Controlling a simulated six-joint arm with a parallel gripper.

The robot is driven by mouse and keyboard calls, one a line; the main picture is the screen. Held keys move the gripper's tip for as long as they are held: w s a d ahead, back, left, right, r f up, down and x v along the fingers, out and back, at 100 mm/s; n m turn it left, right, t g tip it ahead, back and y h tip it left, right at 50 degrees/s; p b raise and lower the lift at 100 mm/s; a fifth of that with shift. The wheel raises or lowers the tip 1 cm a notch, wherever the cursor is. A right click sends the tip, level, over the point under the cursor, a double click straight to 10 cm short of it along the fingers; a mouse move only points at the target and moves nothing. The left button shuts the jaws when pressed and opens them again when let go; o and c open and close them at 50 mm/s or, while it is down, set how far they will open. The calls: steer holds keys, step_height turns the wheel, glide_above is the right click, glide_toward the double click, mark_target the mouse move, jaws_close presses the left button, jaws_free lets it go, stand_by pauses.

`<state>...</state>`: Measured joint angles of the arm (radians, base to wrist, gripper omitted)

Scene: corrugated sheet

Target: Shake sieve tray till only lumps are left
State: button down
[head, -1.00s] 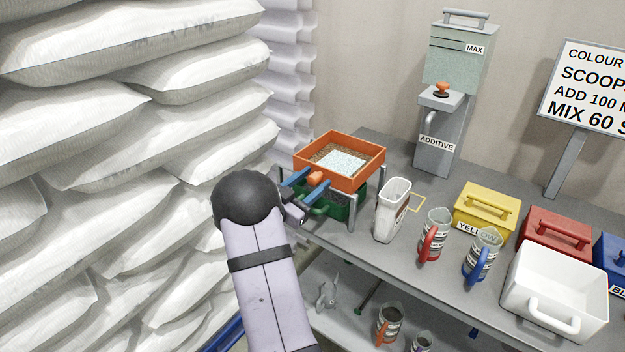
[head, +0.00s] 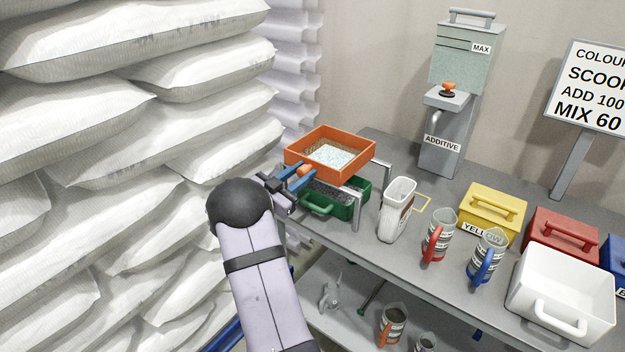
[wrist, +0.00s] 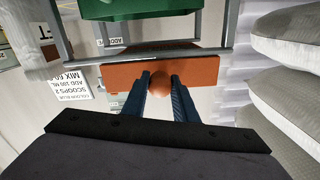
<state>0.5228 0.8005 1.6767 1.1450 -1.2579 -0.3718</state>
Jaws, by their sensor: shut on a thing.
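The orange sieve tray (head: 358,168) sits over a metal stand (head: 357,210) at the left end of the bench. Pale white-blue material (head: 333,155) lies in it on a brownish mesh; I cannot tell lumps from powder. My gripper (head: 299,174) is shut on the tray's round orange knob (head: 305,169) at its near left side. In the wrist view, the blue fingers (wrist: 160,84) close on both sides of the knob, against the tray's orange wall (wrist: 205,71). A green bin (head: 347,207) with dark grey contents stands under the tray.
A white scoop-like jug (head: 397,208) stands just right of the stand. Marked mugs (head: 438,237), a yellow box (head: 490,210), a red box (head: 560,238) and a white tub (head: 560,285) fill the bench's right. Stacked white sacks (head: 130,150) rise close on the left.

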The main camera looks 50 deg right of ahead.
steer(key=shift+w+r, duration=0.15)
steer(key=shift+w, duration=0.5)
steer(key=c, duration=1.4)
jaws_free()
steer(key=shift+w, duration=0.1)
steer(key=a+b, duration=0.1)
steer(key=a, duration=0.6)
steer(key=shift+a+b, duration=0.25)
steer(key=shift+b, duration=0.05)
